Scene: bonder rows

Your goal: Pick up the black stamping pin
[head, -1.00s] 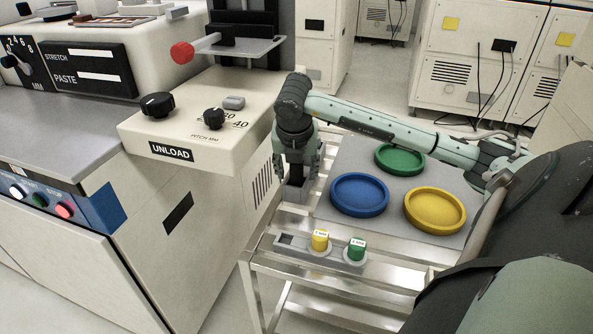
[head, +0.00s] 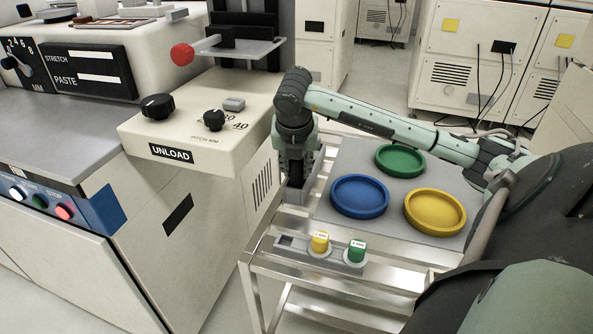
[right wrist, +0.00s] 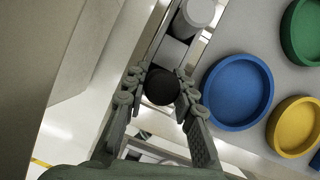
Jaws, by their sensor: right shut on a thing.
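The black stamping pin (right wrist: 162,87) is between the two fingers of my right gripper (right wrist: 161,86) in the right wrist view, its round dark top facing the camera. My right gripper (head: 296,158) is shut on it. In the head view the dark pin (head: 296,174) shows between and below the fingers, over the near end of a grey holder (head: 296,195) at the cart's left edge. I cannot tell whether its lower end is clear of the holder. My left gripper is out of view.
The cart carries a grey mat (head: 343,160) with blue (head: 359,196), yellow (head: 434,211) and green (head: 400,160) round trays. A front rack holds a yellow knob (head: 319,242) and a green knob (head: 357,251). The cream machine's UNLOAD panel (head: 205,125) stands close left of my gripper.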

